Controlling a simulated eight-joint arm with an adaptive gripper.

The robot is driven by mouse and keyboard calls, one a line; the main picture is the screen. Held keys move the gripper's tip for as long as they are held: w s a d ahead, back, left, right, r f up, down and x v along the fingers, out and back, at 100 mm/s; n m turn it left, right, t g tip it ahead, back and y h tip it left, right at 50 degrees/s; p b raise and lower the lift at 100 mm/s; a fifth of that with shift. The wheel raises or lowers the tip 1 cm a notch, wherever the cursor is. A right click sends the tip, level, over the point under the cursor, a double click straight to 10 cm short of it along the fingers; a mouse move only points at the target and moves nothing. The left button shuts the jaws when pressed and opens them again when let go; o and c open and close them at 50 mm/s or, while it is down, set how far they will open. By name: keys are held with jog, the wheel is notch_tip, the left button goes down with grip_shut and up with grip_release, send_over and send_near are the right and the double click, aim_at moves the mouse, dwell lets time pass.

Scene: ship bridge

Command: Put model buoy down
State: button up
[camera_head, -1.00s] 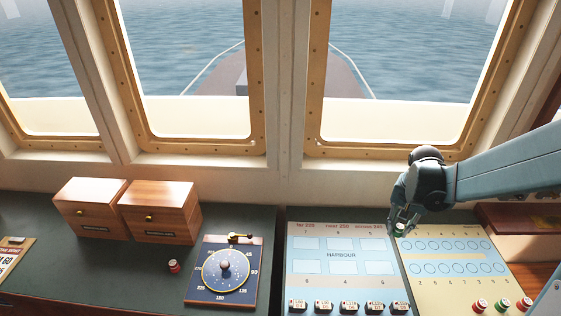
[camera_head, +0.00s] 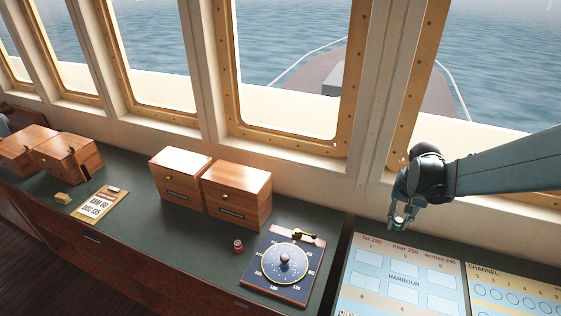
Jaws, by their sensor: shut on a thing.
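My gripper (camera_head: 398,218) is shut on a small green model buoy (camera_head: 398,223). The gripper partly hides it, with a pale top showing between the fingers. It appears near the back edge of the blue HARBOUR board (camera_head: 390,292); I cannot tell how high it is above the counter. A red model buoy (camera_head: 238,246) stands on the dark counter, left of the compass board (camera_head: 294,292). The CHANNEL board (camera_head: 478,292), with its row of circles, is partly out of view at the lower right.
Two wooden boxes (camera_head: 180,174) (camera_head: 236,195) stand behind the red buoy. Farther left are a clipboard (camera_head: 99,205), a small yellowish block (camera_head: 62,198) and two more boxes (camera_head: 68,153) (camera_head: 27,147).

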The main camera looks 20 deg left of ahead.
jog(key=w+a+n, duration=0.2)
jog(key=a+n, duration=0.1)
jog(key=a, duration=1.2)
jog(key=n, duration=0.3)
send_over(312, 223)
jog(key=shift+s+f+y+p, duration=0.2)
jog(key=shift+f+y+p, duration=0.2)
jog(key=shift+f, duration=0.3)
jog(key=shift+f, duration=3.15)
jog(key=shift+f, duration=1.85)
jog(key=shift+f, duration=0.2)
jog(key=o, duration=0.7)
